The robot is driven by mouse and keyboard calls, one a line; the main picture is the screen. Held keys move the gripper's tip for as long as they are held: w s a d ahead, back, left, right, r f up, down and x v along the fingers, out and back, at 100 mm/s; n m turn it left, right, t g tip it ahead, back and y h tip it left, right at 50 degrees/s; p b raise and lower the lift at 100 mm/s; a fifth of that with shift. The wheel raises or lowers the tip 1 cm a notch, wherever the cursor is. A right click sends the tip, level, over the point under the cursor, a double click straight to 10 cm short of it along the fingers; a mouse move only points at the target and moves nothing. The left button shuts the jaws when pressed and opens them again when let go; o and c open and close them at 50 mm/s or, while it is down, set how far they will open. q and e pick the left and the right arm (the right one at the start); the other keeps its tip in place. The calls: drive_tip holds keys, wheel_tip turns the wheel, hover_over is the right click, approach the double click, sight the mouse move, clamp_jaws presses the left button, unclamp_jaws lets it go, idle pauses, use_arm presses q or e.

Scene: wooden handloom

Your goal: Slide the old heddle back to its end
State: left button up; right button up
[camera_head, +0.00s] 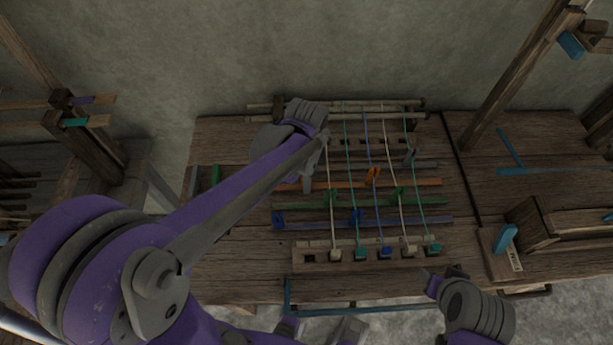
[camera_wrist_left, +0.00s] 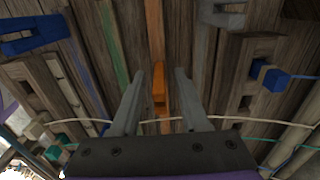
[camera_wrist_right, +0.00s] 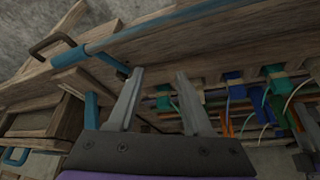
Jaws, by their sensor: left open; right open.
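Coloured heddle bars lie across the loom under the warp threads: a grey bar (camera_head: 430,164), an orange bar (camera_head: 427,182), a green bar (camera_head: 300,205) and a blue bar (camera_head: 430,221). I cannot tell by looks which is the old heddle. An upright orange tab (camera_head: 372,176) stands on the orange bar. My left gripper (camera_head: 309,183) is open over the orange bar's left part. In the left wrist view its fingers (camera_wrist_left: 160,72) sit either side of an orange piece (camera_wrist_left: 158,92); contact is unclear. My right gripper (camera_head: 443,274) is open and empty at the table's front edge.
Several coloured threads run to pegs on the front wooden beam (camera_head: 310,255). A block with a blue handle (camera_head: 505,238) and a wooden box (camera_head: 535,225) are at right.

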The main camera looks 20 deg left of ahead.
use_arm(q)
clamp_jaws()
idle(1.3)
